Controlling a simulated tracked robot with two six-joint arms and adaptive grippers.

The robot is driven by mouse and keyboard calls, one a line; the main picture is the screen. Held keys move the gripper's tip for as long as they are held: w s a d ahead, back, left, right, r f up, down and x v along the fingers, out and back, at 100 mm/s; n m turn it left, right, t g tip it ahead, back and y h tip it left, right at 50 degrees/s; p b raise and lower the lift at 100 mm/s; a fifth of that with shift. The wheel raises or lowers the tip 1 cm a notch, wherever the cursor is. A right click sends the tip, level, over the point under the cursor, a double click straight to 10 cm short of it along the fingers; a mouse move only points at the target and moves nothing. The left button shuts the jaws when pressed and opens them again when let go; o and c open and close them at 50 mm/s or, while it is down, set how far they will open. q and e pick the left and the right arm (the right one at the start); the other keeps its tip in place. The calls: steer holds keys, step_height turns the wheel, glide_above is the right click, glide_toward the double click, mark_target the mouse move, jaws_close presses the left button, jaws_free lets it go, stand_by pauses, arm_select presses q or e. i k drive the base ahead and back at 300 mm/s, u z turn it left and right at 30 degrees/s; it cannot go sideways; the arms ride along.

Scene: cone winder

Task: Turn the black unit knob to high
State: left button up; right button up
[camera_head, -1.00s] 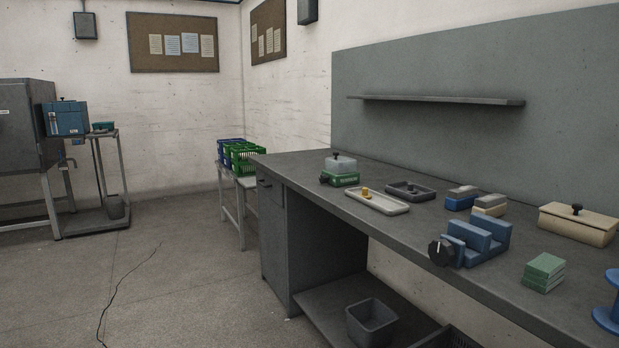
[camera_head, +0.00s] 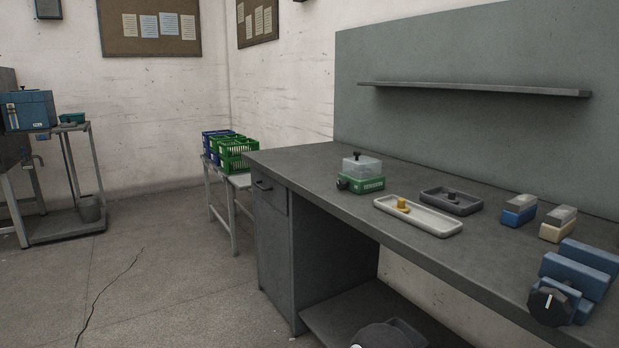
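A black round knob (camera_head: 549,307) with a white pointer line sits on the front of a blue block-shaped unit (camera_head: 590,280) at the right, by the front edge of the workbench. Its pointer stands nearly upright, and any scale marks are too small to read. A green unit (camera_head: 368,184) with a clear cover and a black top knob stands farther back on the bench; a small dark knob (camera_head: 342,184) is on its left side. A dark shallow tray (camera_head: 468,207) holds a small black knobbed piece. Neither of my grippers is in view.
A pale tray (camera_head: 440,224) with a yellow knobbed piece lies on the workbench (camera_head: 300,160). Small blue (camera_head: 518,214) and cream (camera_head: 556,230) blocks stand behind the blue unit. A shelf (camera_head: 480,89) is above. A dark rounded shape (camera_head: 385,336) shows below.

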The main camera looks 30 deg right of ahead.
mark_target(342, 184)
steer(key=z, duration=0.2)
steer(key=i, duration=0.7)
steer(key=z, duration=0.6)
